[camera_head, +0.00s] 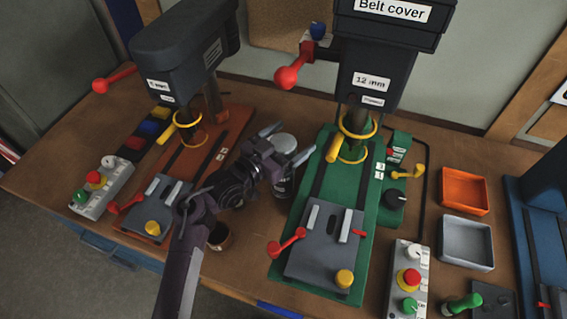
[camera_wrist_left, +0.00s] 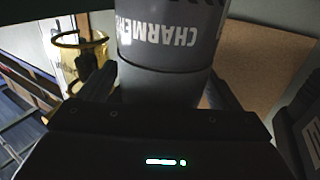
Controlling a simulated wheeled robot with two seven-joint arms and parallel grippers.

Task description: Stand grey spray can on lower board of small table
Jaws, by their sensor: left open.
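The grey spray can (camera_head: 283,185) stands upright on the workbench between the two drill presses, its pale round top showing. In the left wrist view the can (camera_wrist_left: 170,50) is large and close, with white lettering upside down. My left gripper (camera_head: 287,143) is open, with one finger on each side of the can. I cannot tell whether either finger touches it. The gripper and wrist hide part of the can in the head view. I see no small table or lower board. My right gripper is out of view.
The green drill press (camera_head: 322,225) stands close right of the can, the orange one (camera_head: 195,160) to its left. A small round container (camera_head: 219,238) sits below my wrist. Orange (camera_head: 464,190) and grey (camera_head: 466,241) trays and a control box (camera_head: 407,280) stand at the right.

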